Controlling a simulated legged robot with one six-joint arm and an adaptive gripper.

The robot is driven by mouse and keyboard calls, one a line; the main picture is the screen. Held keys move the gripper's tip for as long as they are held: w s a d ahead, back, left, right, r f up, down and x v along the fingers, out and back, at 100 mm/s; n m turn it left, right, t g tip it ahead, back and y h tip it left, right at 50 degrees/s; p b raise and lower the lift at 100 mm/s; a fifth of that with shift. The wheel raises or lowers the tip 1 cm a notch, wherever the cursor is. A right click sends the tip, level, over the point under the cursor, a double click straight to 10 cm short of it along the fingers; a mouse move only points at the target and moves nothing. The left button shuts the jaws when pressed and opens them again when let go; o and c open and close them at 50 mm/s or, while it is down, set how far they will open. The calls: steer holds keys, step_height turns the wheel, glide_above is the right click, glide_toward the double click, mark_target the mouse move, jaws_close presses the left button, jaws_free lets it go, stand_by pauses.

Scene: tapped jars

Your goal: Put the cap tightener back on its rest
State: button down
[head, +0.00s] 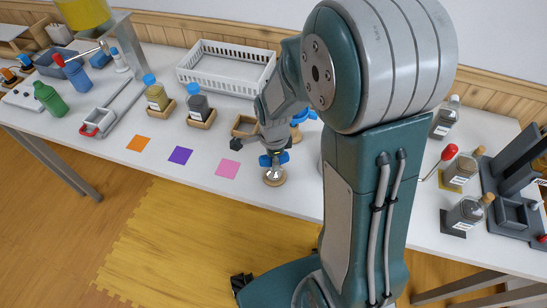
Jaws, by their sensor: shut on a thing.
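My gripper (273,159) hangs near the front edge of the white table, left of my upper arm. Its blue fingertips are closed around a small silver, bell-shaped piece with a tan round base (274,178), which looks like the cap tightener. The piece is upright; I cannot tell whether its base touches anything. I cannot pick out the tightener's rest for sure. An empty brown wooden holder (243,126) stands just behind and left of my gripper. A blue-topped item (303,117) behind the gripper is partly hidden by my arm.
Two blue-capped jars (157,95) (199,105) stand in wooden holders to the left. Orange, purple and pink squares (228,169) lie along the front. A white basket (227,68) stands behind. Jars (467,213) and a dark grey stand (511,170) are at right.

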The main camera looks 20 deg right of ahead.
steer(key=shift+c, duration=2.2)
jaws_free()
step_height(320, 180, up, 12)
steer(key=shift+f, duration=0.1)
steer(key=s+r+n+t, duration=0.5)
steer(key=s+r+n, duration=0.5)
steer(key=s+n, duration=0.4)
steer(key=n, duration=0.5)
steer(key=shift+r+t, duration=0.15)
steer(key=shift+t, duration=0.15)
